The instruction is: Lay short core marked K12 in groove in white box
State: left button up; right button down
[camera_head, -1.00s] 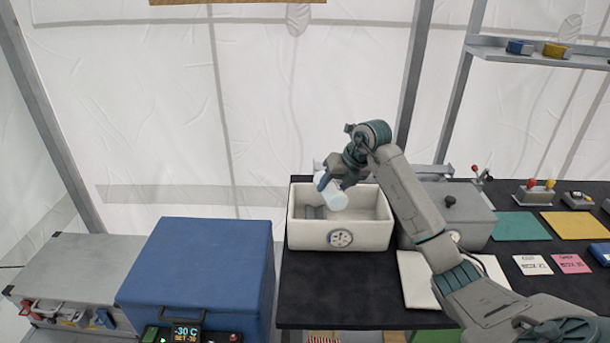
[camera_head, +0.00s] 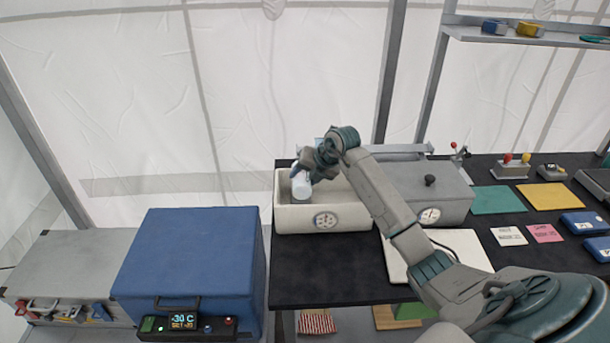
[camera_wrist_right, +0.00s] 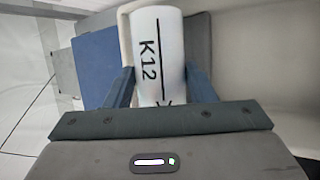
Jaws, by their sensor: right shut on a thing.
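The short core (camera_wrist_right: 158,50) is a white cylinder with black K12 lettering and a black line along it. It also shows in the head view (camera_head: 301,187), tilted, over the left part of the white box (camera_head: 352,218). My right gripper (camera_head: 305,170) is shut on the core; in the right wrist view its two blue fingers (camera_wrist_right: 160,88) press on its sides. The white box is open-topped with a round dial on its front. The arm and core hide much of its inside, and I cannot make out the groove. My left gripper is not in view.
A grey lidded box (camera_head: 440,190) stands right of the white box. A white board (camera_head: 455,252) lies in front of it. A blue freezer box (camera_head: 190,255) stands at left. The black table (camera_head: 320,275) is clear in front of the white box.

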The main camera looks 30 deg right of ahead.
jog(key=shift+f+b, duration=1.1)
jog(key=shift+f, duration=0.75)
jog(key=shift+f+b, duration=0.85)
jog(key=shift+f, duration=0.45)
jog(key=shift+f+b, duration=0.35)
jog(key=shift+f, duration=0.2)
jog(key=c, duration=0.6)
grip_release()
jog(key=shift+a, duration=0.15)
jog(key=shift+o, duration=0.2)
jog(key=shift+f, duration=0.1)
jog(key=shift+s, duration=0.15)
